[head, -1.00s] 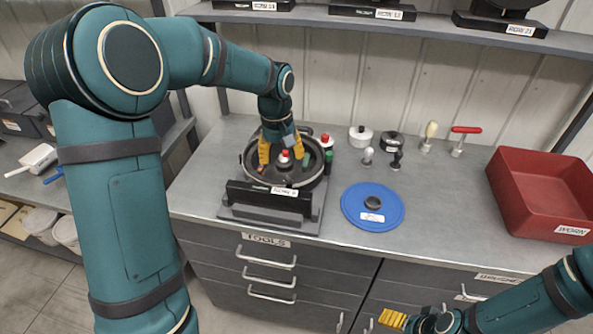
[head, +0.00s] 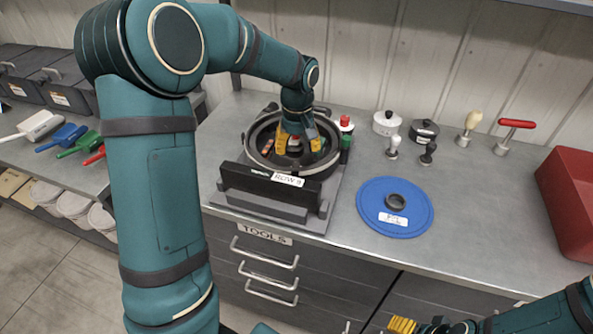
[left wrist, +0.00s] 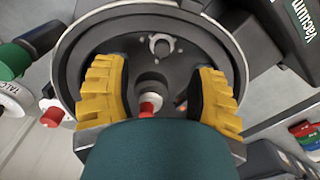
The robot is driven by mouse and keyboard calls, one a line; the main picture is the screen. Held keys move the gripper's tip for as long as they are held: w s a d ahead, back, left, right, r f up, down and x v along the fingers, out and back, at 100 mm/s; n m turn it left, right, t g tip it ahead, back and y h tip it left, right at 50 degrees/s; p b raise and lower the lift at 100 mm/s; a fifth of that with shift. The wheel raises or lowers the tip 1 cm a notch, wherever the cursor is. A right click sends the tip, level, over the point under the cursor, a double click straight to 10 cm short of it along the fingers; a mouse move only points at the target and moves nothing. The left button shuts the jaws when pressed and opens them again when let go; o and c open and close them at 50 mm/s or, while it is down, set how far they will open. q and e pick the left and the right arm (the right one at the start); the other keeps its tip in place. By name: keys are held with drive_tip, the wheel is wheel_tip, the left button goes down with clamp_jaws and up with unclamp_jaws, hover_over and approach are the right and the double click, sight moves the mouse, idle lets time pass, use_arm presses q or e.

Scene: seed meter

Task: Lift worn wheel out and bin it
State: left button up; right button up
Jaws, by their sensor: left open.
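The round dark seed meter housing (head: 252,150) sits on a grey stand behind a black block labelled as a row. Inside it, a small white part with a red tip (left wrist: 150,104) stands near the middle, and a grey lobed ring (left wrist: 161,45) lies beyond it. I cannot tell which inner part is the worn wheel. My left gripper (head: 299,143) is open over the housing, its yellow fingers on either side of the red-tipped part, holding nothing visible. My right gripper (head: 402,325) is low at the bottom edge, partly cut off; its jaw state is unclear. The red bin (head: 570,195) is at the right edge.
A blue disc (head: 372,217) with a dark hub lies right of the housing. A red-capped bottle (head: 346,124) and a green-capped one stand close beside the housing. Small pots, a cream-handled tool (head: 470,124) and a red T-handle (head: 515,124) stand behind.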

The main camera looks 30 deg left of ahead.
sight(295, 164)
use_arm(q)
drive_tip(key=shift+s+a+f+b, duration=0.1)
drive_tip(key=shift+f+b, duration=0.3)
drive_tip(key=shift+f, duration=1.25)
drive_tip(key=shift+a+f+b, duration=0.1)
drive_tip(key=shift+f+b, duration=0.25)
drive_tip(key=shift+f, duration=1.25)
drive_tip(key=shift+c, duration=0.4)
drive_tip(key=shift+s, duration=0.1)
drive_tip(key=c, duration=0.5)
clamp_jaws()
